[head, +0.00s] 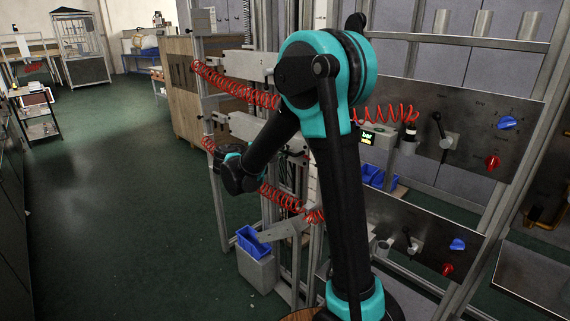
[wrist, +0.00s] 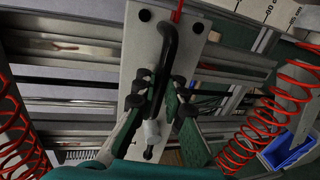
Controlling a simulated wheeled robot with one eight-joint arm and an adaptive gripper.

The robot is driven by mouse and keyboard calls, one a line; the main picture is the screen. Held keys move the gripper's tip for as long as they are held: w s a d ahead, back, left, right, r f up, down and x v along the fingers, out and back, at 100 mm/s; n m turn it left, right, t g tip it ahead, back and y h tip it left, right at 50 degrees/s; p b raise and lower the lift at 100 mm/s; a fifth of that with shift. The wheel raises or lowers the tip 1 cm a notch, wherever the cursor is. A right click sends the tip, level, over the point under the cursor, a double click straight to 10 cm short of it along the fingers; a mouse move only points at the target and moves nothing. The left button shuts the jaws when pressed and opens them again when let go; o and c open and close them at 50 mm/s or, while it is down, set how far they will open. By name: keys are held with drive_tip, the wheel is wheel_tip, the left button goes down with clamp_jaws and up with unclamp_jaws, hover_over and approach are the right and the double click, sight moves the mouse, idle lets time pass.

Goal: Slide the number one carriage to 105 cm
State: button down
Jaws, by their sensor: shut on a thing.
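My gripper (wrist: 160,90) is shut on this handle, one finger on each side. A red pointer (wrist: 178,8) stands at the plate's top edge. A white scale strip (wrist: 275,12) with cm marks shows at the upper right; its numbers are partly cut off. I cannot read a carriage number. In the head view, my arm reaches left to the frame, and its wrist hides the fingers and handle.
Red coiled hoses (wrist: 278,105) hang on both sides of the plate. A blue bin (wrist: 290,148) is at the lower right.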

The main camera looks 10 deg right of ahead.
wheel_tip(320, 180, up, 3)
drive_tip(key=shift+r, duration=0.2)
drive_tip(key=c, duration=1.6)
unclamp_jaws()
drive_tip(key=shift+a, duration=0.1)
drive_tip(key=v, duration=1.2)
drive_tip(key=shift+f, duration=0.1)
